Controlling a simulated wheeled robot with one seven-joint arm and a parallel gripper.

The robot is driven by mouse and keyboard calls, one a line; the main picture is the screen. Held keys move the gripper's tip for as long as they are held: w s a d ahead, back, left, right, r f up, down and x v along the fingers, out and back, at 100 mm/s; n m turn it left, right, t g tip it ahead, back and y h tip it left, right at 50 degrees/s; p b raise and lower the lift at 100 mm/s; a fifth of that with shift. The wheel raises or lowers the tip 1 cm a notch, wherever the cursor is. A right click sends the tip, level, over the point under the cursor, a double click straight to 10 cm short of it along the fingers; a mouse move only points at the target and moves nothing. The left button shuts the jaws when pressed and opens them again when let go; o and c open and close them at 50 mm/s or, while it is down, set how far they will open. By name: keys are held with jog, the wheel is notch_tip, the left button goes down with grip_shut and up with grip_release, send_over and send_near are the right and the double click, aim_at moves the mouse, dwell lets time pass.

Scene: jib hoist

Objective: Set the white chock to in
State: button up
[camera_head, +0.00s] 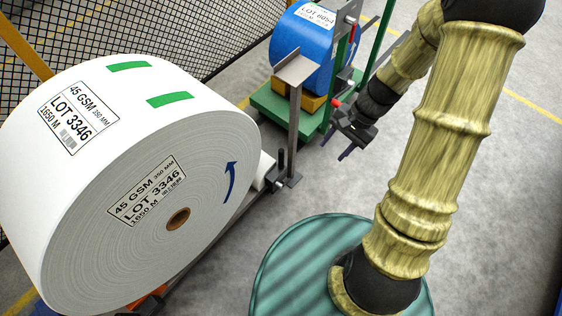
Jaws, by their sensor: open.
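A white block (265,171), which looks like the white chock, shows at the right foot of the big white roll (205,150). Most of it is hidden behind the roll, so I cannot tell whether it touches the roll. A small dark upright lever (281,160) stands just right of it, on a low frame. My gripper (343,127) is open and empty. It hangs up and to the right of the chock, clear of it, near the red-tipped handles by the green stand.
A blue roll (302,48) sits on yellow blocks on a green base (275,103) at the back. A grey post with a plate (294,130) stands between the chock and my gripper. Black mesh fence (200,30) runs behind. Grey floor (325,185) is clear right of the post.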

aim_at(281, 153)
jog(key=w+f+m+t+y+b, duration=0.3)
jog(key=f+b, duration=0.5)
jog(key=f, duration=0.5)
jog(key=w+f+m+t+y+b, duration=0.3)
jog(key=w+f+m+b, duration=0.3)
jog(key=f, duration=0.8)
jog(key=w+f+m+t+y+b, duration=0.3)
jog(key=w+f+m+y+b, duration=0.2)
jog(key=f+b, duration=0.6)
notch_tip(281, 153, down, 3)
jog(key=shift+w+d+f+m+t+y+b, duration=0.2)
jog(key=shift+w+d+m+t+y+b, duration=0.15)
jog(key=shift+m, duration=0.75)
jog(key=shift+a, duration=0.15)
jog(key=b+x, duration=0.6)
jog(key=x, duration=1.1)
jog(key=shift+w+f, duration=0.15)
jog(key=shift+w, duration=0.05)
